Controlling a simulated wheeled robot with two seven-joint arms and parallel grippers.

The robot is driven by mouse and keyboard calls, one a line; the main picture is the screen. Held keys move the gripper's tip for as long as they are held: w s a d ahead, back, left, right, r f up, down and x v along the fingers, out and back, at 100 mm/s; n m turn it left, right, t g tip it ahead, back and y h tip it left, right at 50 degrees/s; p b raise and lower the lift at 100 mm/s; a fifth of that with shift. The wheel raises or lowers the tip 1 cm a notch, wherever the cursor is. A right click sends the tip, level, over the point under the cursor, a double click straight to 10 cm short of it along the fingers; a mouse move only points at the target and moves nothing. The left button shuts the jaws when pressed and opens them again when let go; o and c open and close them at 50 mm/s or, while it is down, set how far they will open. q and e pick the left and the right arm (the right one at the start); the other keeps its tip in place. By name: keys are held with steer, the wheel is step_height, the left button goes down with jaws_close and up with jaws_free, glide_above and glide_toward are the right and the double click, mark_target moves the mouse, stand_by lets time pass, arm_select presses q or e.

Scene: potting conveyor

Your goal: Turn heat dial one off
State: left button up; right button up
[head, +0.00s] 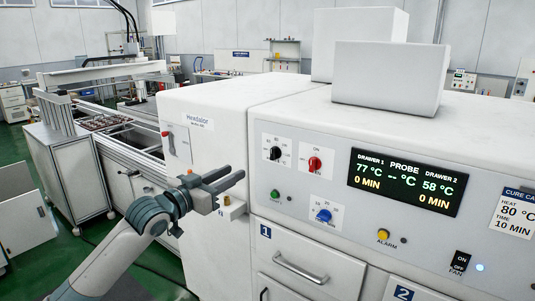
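A white machine front panel carries a black dial (275,153) at upper left, a red knob (314,164) to its right with "ON" above it, and a blue dial (323,215) below. The lettering around them is too small to tell which is heat dial one. My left gripper (236,173) is left of the black dial, in front of the machine, touching none of the dials. Its two fingers are apart with nothing between them. My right gripper is out of view.
A display (405,182) reads drawer 1 at 77 °C and drawer 2 at 58 °C. Below are a yellow alarm button (382,235), a fan switch (461,261) and drawer handle 1 (300,267). A red-tipped lever (168,136) is on the left cabinet.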

arm_select(q)
steer(key=p, duration=0.6)
glide_toward(271, 152)
steer(key=x, duration=0.6)
steer(key=shift+d+r, duration=0.1)
steer(key=shift+d, duration=0.05)
steer(key=shift+x, duration=0.9)
steer(key=shift+c, duration=0.6)
jaws_close()
